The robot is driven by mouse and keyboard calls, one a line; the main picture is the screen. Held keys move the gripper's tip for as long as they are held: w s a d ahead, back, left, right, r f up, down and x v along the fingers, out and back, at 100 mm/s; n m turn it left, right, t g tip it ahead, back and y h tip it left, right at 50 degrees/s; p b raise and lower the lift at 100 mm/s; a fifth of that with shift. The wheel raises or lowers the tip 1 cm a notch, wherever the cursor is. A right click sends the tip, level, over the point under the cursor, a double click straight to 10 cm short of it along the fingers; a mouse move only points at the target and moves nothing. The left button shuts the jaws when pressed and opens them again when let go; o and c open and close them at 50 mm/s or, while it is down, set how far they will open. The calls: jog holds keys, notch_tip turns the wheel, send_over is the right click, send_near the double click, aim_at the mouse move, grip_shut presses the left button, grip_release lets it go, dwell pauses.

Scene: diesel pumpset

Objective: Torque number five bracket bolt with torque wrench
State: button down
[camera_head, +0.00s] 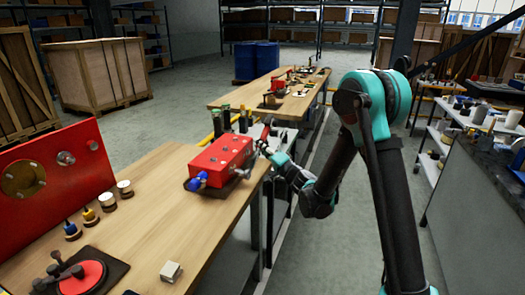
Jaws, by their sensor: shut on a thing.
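A red block-shaped housing (222,160) sits near the right edge of the wooden bench, with small fittings on its top and a silver part (241,173) on its right side. A blue fitting (197,181) projects from its front left. My gripper (268,150) is at the bench edge, just right of the housing. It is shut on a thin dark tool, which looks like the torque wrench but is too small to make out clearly. Whether the tool touches a bolt cannot be told. The bracket bolts and their numbers cannot be made out at this size.
The wooden bench (165,220) also holds a red upright panel (70,155), small yellow and blue pieces, a red disc (82,278) and a grey block (171,271). Dark bottles (243,121) stand behind the housing. A second bench (240,97) lies beyond. Shelving stands at right.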

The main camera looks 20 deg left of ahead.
jog(key=s+r+n+y, duration=0.1)
jog(key=r+n+y, duration=0.1)
jog(key=r+n, duration=0.1)
jog(key=shift+s+a, duration=0.1)
jog(key=shift+s, duration=0.3)
jog(key=s+r+n, duration=0.1)
jog(key=n+g+y, duration=0.1)
jog(key=n, duration=0.1)
jog(key=shift+s+r, duration=0.35)
jog(key=shift+r, duration=0.05)
jog(key=shift+s+a+r+n+g+y, duration=0.1)
jog(key=shift+s+r+n+g+y, duration=0.4)
jog(key=shift+n, duration=0.3)
jog(key=shift+s+a+r+n+g+y, duration=0.1)
jog(key=shift+s+r+n+g+y, duration=0.2)
jog(key=shift+s+n+y, duration=0.4)
jog(key=shift+n, duration=0.3)
jog(key=shift+a, duration=0.15)
jog(key=shift+w+a, duration=0.15)
jog(key=shift+a, duration=0.35)
jog(key=shift+h, duration=0.3)
